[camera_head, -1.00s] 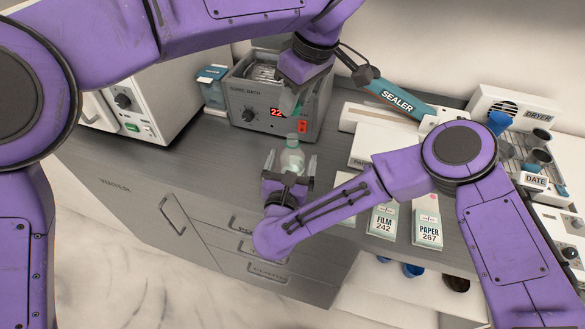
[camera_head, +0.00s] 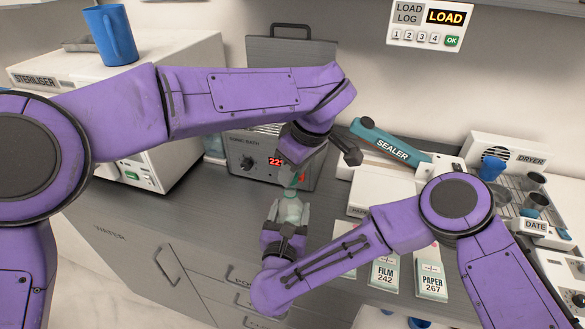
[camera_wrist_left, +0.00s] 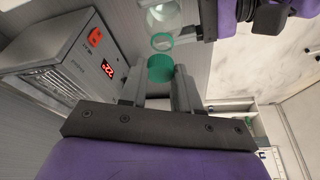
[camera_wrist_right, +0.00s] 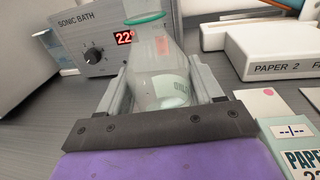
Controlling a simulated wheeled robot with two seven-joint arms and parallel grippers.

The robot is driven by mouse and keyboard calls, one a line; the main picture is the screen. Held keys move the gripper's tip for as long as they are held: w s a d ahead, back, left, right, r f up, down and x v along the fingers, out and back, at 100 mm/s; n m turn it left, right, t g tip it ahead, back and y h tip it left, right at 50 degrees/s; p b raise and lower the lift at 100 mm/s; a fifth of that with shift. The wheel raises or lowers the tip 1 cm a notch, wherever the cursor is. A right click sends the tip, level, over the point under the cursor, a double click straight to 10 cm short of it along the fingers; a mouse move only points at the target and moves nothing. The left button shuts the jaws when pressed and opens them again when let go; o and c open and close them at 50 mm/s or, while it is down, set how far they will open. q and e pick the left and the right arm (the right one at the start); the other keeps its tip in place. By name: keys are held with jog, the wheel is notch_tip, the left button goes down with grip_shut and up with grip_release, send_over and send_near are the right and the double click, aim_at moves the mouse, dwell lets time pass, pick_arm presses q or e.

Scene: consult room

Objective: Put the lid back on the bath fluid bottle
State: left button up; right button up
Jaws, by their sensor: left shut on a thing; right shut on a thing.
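The bath fluid bottle (camera_head: 290,212) is clear and upright in front of the sonic bath. My right gripper (camera_head: 288,218) is shut on its body, one finger on each side. The right wrist view shows the bottle (camera_wrist_right: 160,75) between the fingers, with a green ring at its neck. My left gripper (camera_head: 293,176) is just above the bottle, pointing down. In the left wrist view it is shut on the green lid (camera_wrist_left: 160,69). The bottle's open ringed mouth (camera_wrist_left: 162,41) shows beyond the lid, apart from it.
The sonic bath (camera_head: 247,160), reading 22, stands close behind the bottle. The steriliser (camera_head: 150,165) is to the left. The sealer (camera_head: 390,147), dryer rack (camera_head: 520,185) and film box (camera_head: 385,275) are to the right. The counter left of the bottle is clear.

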aim_at(291, 212)
pick_arm(q)
jog(key=shift+f, duration=0.1)
dwell(0.4)
jog(key=shift+f, duration=0.85)
jog(key=shift+f, duration=0.55)
jog(key=m+h, duration=0.1)
jog(key=m, duration=0.4)
jog(key=m+h, duration=0.2)
jog(key=m, duration=0.3)
jog(key=m+h, duration=0.1)
jog(key=m, duration=0.5)
jog(key=shift+s+a+t+h, duration=0.1)
jog(key=shift+a+t+h, duration=0.2)
jog(key=shift+a, duration=0.1)
jog(key=o, duration=1)
